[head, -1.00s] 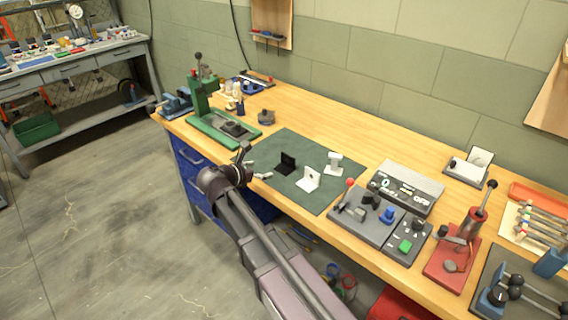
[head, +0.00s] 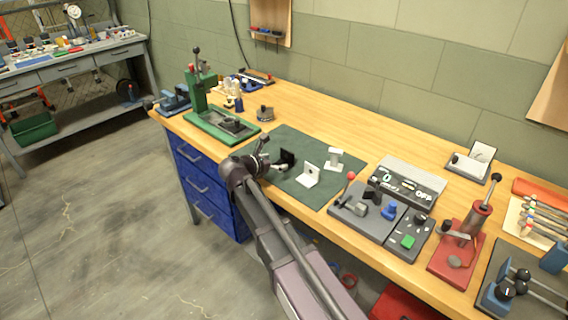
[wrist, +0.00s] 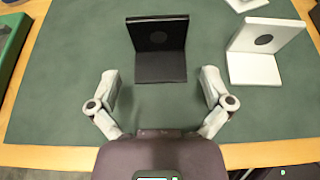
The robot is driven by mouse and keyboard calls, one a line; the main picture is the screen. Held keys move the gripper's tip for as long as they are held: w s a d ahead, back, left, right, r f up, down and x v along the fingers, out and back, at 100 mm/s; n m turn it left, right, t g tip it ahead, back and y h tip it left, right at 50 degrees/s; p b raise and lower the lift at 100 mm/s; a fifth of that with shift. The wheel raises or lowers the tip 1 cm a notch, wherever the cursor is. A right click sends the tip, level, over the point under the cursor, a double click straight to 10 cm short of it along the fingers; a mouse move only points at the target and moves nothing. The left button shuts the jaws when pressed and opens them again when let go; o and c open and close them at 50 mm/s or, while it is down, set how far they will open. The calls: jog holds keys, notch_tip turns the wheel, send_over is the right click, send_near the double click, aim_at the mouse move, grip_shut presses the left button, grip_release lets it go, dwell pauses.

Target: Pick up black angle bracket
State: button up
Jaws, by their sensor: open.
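The black angle bracket (wrist: 159,66) sits on the green mat, one plate lying flat towards me and the other standing up at the back with a dark round spot. In the head view the bracket (head: 288,157) is partly hidden behind my gripper (head: 272,165). In the wrist view my gripper (wrist: 157,88) is open and empty. Its two fingers are apart, to the left and right of the bracket's near end, and the bracket is straight ahead between them. I see no contact.
A white angle bracket (wrist: 254,68) stands close on the right. Another white bracket (head: 334,159) is farther back on the green mat (head: 318,195). A green press (head: 215,125) stands left of the mat, and a grey fixture with a red knob (head: 352,195) stands right.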

aim_at(286, 158)
jog(key=shift+w+d, duration=0.15)
jog(key=shift+w, duration=0.05)
jog(key=shift+w+f, duration=0.1)
jog(key=shift+b+x, duration=0.85)
jog(key=shift+x, duration=1.75)
jog(key=c, duration=0.9)
